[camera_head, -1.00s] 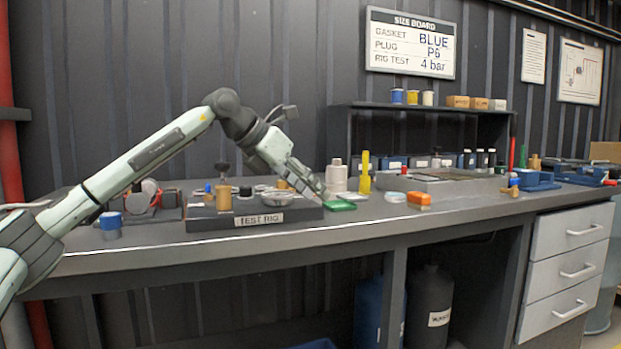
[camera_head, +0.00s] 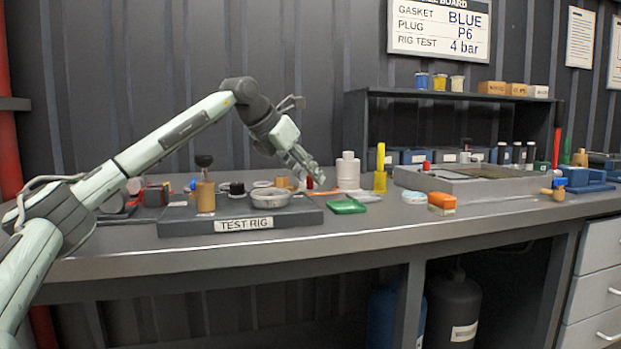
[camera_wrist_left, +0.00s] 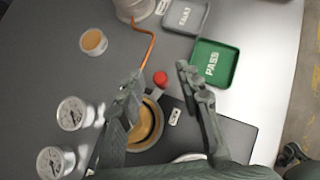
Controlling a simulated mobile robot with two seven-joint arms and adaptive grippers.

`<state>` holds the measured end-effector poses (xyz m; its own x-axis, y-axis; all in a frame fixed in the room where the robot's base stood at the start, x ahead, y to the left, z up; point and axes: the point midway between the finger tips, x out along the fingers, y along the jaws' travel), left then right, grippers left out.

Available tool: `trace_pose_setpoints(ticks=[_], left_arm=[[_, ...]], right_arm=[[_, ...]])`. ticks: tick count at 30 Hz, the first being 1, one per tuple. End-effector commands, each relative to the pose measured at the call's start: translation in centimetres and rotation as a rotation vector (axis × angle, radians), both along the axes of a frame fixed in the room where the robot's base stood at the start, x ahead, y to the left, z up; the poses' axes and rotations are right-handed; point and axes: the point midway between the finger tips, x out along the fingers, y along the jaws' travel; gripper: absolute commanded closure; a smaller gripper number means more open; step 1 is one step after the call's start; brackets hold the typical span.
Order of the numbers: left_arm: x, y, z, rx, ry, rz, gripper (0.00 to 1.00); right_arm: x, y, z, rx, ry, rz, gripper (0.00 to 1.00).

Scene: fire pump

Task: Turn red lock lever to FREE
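A small red round knob (camera_wrist_left: 160,78) shows in the left wrist view, between my finger ends as seen from the wrist. I cannot tell whether it is the red lock lever's end; no FREE mark is readable. In the head view a small red piece (camera_head: 309,183) shows beside my fingers, at the right end of the test rig (camera_head: 178,226). My left gripper (camera_head: 314,180) is above that end of the rig. In the wrist view the left gripper (camera_wrist_left: 159,71) has its fingers apart, with nothing held.
A green PASS tray (camera_head: 346,207) lies right of the rig. A white bottle (camera_head: 348,171) and yellow post (camera_head: 380,170) stand behind it. An orange rod (camera_wrist_left: 149,48), a brass ring (camera_wrist_left: 147,122) and two gauges (camera_wrist_left: 72,113) are near my fingers.

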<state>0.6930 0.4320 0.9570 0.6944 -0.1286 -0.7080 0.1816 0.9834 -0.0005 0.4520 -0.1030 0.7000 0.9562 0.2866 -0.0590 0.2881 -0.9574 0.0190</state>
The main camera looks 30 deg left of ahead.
Motion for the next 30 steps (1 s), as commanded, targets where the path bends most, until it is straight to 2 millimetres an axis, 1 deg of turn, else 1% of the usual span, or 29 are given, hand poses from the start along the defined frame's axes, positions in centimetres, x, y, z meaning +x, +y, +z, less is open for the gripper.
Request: trace_pose_setpoints(ticks=[4,12,13,14,21,30], left_arm=[[0.80,-0.18,-0.82,0.001,0.000,-0.001,0.65],[0.95,-0.20,-0.95,0.001,-0.001,-0.001,0.65],[0.95,-0.20,-0.95,0.001,-0.001,-0.001,0.66],[0.95,-0.20,-0.94,0.001,-0.001,-0.001,0.70],[0.95,-0.21,-0.93,0.001,-0.001,-0.001,1.00],[0.93,-0.19,-0.91,0.001,-0.001,-0.001,1.00]], right_arm=[[-0.02,0.16,0.35,0.008,-0.015,0.003,1.00],[-0.01,0.17,0.45,0.009,-0.018,0.004,1.00],[-0.01,0.17,0.45,0.009,-0.018,0.003,1.00],[-0.01,0.17,0.45,0.009,-0.018,0.003,1.00],[-0.01,0.17,0.46,0.009,-0.018,0.003,1.00],[-0.02,0.18,0.47,0.008,-0.019,0.004,1.00]])
